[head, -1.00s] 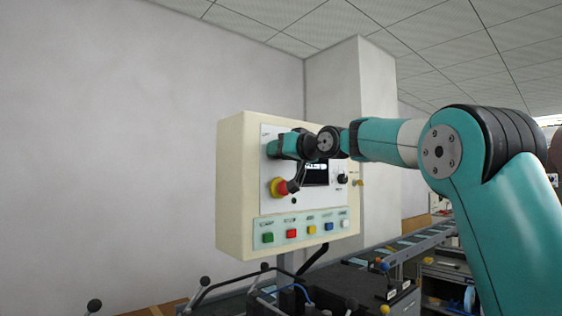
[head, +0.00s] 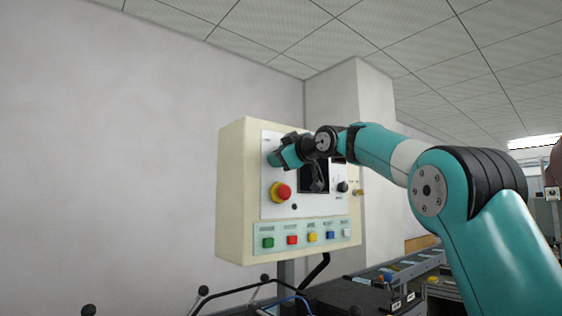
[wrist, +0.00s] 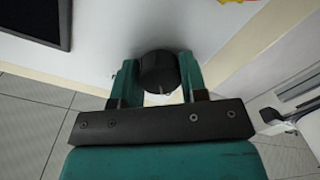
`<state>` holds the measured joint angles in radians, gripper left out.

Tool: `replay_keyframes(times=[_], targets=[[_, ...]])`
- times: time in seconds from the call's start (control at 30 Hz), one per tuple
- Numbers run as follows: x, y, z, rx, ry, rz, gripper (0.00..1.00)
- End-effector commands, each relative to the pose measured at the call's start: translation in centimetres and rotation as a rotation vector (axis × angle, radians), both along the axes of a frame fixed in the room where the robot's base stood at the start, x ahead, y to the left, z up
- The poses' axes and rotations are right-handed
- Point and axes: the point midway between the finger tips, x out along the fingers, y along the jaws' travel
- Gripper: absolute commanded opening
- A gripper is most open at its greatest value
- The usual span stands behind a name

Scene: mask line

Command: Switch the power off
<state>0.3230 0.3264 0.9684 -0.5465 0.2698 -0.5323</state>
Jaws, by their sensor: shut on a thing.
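The cream control box (head: 232,190) stands on a post ahead, with a white front panel. My gripper (head: 278,157) is at the panel's upper left. In the wrist view its two teal fingers (wrist: 158,92) are shut on a round black knob (wrist: 158,70), one finger on each side. The knob is hidden behind my gripper in the head view. The screen (head: 306,184) beside it is dark where it shows, partly covered by my wrist. In the wrist view the dark screen (wrist: 38,18) is at the upper left.
A red emergency stop button (head: 283,191) on a yellow base is just below my gripper. A small black knob (head: 342,187) sits to the right. Several coloured buttons (head: 313,236) line the panel's bottom. A conveyor (head: 405,268) lies at the lower right.

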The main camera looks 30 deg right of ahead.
Motion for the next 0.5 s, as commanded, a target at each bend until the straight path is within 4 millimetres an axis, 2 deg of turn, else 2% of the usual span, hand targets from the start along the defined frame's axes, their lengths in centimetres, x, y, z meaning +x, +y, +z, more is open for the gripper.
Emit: replay_keyframes(times=[0.2,0.5], targets=[[0.01,0.03,-0.07,-0.085,-0.017,0.000,0.16],[0.02,0.03,-0.06,-0.125,-0.024,0.000,0.16]])
